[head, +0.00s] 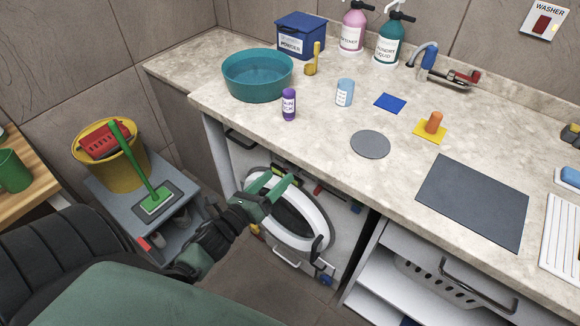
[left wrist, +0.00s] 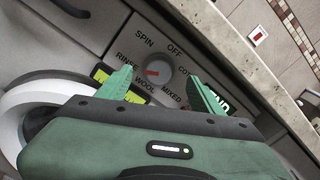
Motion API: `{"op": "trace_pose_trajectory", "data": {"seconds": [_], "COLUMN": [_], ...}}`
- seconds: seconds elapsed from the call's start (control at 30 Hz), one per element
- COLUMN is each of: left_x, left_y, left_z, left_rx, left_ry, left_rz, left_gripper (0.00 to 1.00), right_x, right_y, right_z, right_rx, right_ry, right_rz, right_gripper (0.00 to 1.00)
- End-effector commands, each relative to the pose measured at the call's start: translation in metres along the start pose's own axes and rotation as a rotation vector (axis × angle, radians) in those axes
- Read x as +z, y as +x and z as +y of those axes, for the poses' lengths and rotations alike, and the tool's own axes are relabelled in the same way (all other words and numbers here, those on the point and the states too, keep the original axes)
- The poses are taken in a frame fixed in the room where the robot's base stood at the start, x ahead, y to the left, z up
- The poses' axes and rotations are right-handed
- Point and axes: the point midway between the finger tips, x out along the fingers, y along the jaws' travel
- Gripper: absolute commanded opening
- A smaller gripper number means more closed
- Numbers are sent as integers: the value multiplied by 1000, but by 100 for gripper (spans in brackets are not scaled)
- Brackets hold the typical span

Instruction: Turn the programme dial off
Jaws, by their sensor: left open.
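The programme dial (left wrist: 160,71) is a grey round knob with a red mark, on the washer's front panel in the left wrist view. Labels around it read SPIN, OFF, MIXED, WOOL and RINSE, and one partly hidden starts with CO. The red mark lies on the dial's left part, towards RINSE and WOOL; I cannot tell exactly which. My left gripper (left wrist: 158,75) is open, its green fingertips on either side of the dial in the picture; contact is not clear. In the head view the left gripper (head: 280,182) is before the washer (head: 345,235), and I cannot make out the dial. My right gripper is not in view.
The countertop (head: 300,130) overhangs the washer panel. A grey step stool (head: 185,185) with a yellow bucket (head: 118,170) is at the left. A green-lit display (left wrist: 218,104) lies near the right finger.

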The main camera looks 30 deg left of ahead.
Motion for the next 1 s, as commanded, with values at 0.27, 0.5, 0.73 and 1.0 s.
{"op": "trace_pose_trajectory", "data": {"seconds": [0.27, 0.5, 0.73, 1.0], "left_x": [0, -1, -1, -1], "left_y": [40, 47, 47, 47], "left_z": [0, 1, 0, 1], "left_rx": [1, 3, 2, 2], "left_ry": [-4, -4, -5, -9], "left_rz": [0, 2, 2, 2], "left_gripper": [66, 66, 41, 6], "right_x": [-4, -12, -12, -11], "right_y": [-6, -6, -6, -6], "right_z": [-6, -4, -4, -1], "right_rx": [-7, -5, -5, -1], "right_ry": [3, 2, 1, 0], "right_rz": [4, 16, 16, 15], "right_gripper": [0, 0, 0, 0]}}
